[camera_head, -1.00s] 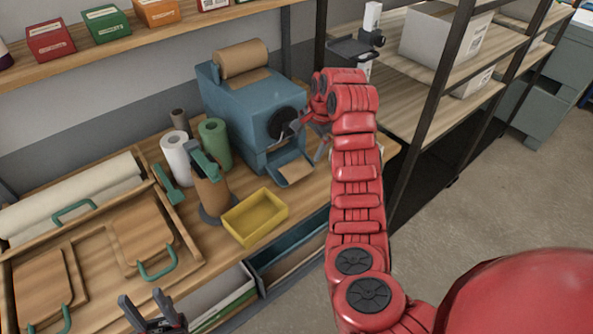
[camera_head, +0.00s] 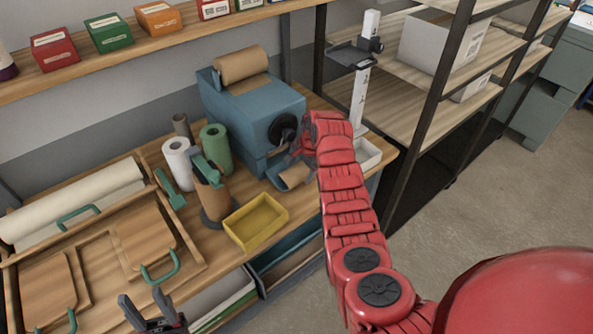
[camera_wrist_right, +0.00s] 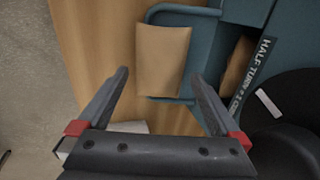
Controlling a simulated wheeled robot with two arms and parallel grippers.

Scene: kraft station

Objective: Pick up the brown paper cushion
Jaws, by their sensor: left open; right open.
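The brown paper cushion (camera_head: 294,175) sits on the outlet tray at the front of the blue machine (camera_head: 255,115). In the right wrist view the cushion (camera_wrist_right: 162,60) lies on the blue tray, ahead of and between my two fingers, apart from them. My right gripper (camera_wrist_right: 158,88) is open and empty. In the head view it is beside the tray (camera_head: 306,158), partly hidden by my red arm. My left gripper (camera_head: 146,305) is open and empty at the bottom edge of the head view, away from the cushion.
A black crank wheel (camera_head: 283,131) is on the machine's side, and a dark round part shows close at right in the wrist view. A yellow bin (camera_head: 256,221) stands left of the tray. Paper rolls (camera_head: 215,150) stand further left.

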